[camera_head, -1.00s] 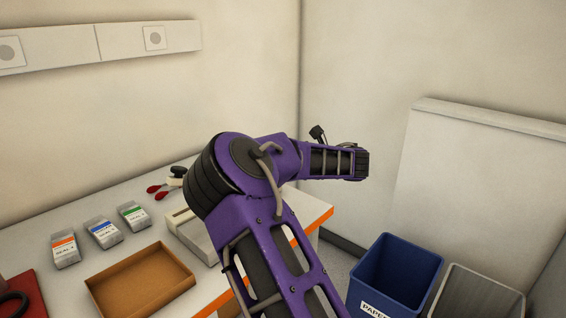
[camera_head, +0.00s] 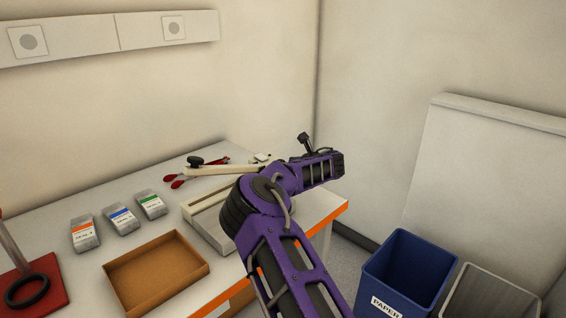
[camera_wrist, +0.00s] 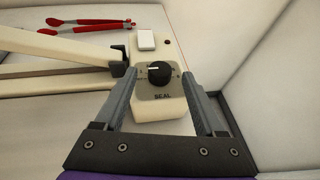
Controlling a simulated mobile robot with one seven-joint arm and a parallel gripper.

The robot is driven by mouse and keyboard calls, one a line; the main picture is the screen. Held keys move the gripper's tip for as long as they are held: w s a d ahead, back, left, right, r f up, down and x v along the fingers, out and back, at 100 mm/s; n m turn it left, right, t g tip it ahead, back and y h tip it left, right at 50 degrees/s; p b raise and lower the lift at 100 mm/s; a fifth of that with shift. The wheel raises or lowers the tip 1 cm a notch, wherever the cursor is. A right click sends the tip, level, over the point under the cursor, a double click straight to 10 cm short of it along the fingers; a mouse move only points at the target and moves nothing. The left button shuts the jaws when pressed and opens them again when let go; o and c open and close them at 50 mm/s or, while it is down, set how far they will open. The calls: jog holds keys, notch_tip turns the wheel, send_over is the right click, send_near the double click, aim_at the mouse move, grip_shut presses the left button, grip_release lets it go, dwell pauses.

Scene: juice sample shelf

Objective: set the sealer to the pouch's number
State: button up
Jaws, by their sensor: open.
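The heat sealer (camera_head: 203,205) is a cream device with a long arm, at the back right of the table in the head view. In the wrist view its black dial knob (camera_wrist: 159,73) sits on a grey plate marked SEAL, with a white pointer line toward the left. My gripper (camera_wrist: 158,78) is open, its fingers on either side of the knob; I cannot tell if they touch it.
A brown tray (camera_head: 190,249) lies in front of the pouches. A red base (camera_head: 48,296) with a post and black ring is at left. Red-handled tongs (camera_wrist: 85,25) lie behind the sealer. Blue (camera_head: 408,265) and grey (camera_head: 490,292) bins stand right of the table.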

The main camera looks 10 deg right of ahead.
jog(key=shift+x, duration=1.25)
jog(key=shift+r, duration=0.1)
grip_shut()
